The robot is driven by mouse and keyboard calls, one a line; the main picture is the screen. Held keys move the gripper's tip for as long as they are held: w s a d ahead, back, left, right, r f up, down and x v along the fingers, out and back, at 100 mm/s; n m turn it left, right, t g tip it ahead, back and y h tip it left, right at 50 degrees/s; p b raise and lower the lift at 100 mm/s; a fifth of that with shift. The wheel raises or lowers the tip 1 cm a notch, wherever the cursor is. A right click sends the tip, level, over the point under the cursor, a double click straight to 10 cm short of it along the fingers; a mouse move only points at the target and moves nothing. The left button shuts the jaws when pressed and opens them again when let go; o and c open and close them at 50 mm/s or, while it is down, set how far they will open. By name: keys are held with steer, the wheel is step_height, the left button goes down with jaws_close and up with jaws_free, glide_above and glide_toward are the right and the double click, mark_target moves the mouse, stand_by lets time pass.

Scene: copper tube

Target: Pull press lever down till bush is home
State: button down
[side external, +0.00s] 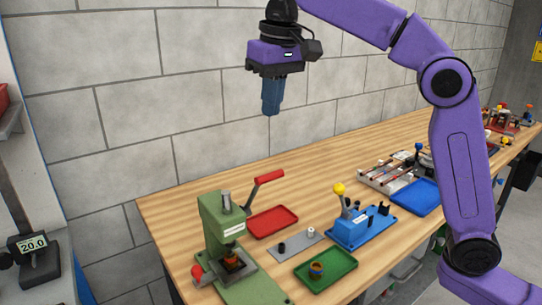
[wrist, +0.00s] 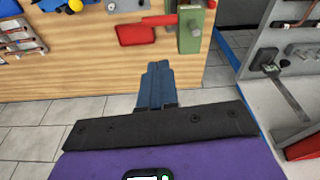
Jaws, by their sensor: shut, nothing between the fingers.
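The green press (side external: 222,232) stands at the near left end of the wooden bench. Its lever has a red grip (side external: 269,177) that points up and to the right. In the wrist view the press (wrist: 190,30) is at the top right, with the red lever grip (wrist: 160,20) reaching left. A small copper-coloured part (side external: 233,261) sits low in the press; whether it is the bush, and how deep it sits, I cannot tell. My gripper (side external: 271,112) hangs high above the bench, well apart from the lever. Its blue fingers (wrist: 157,85) are shut and empty.
A red tray (side external: 272,221) lies behind the press. A green tray (side external: 340,274) holds a small round part (side external: 317,270). A grey plate with pegs (side external: 294,244) and a blue fixture with a yellow knob (side external: 339,189) stand to the right. The air around my gripper is clear.

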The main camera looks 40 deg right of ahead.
steer(key=w+r+m, duration=0.1)
glide_above(273, 173)
steer(key=w, duration=0.2)
step_height(273, 173, down, 11)
steer(key=shift+s+d+f, duration=0.1)
steer(key=shift+s+f, duration=0.5)
steer(key=shift+f, duration=0.2)
steer(key=shift+s, duration=0.1)
stand_by(0.4)
steer(key=shift+s+f+t, duration=0.15)
steer(key=shift+s+t, duration=0.15)
steer(key=shift+t, duration=0.1)
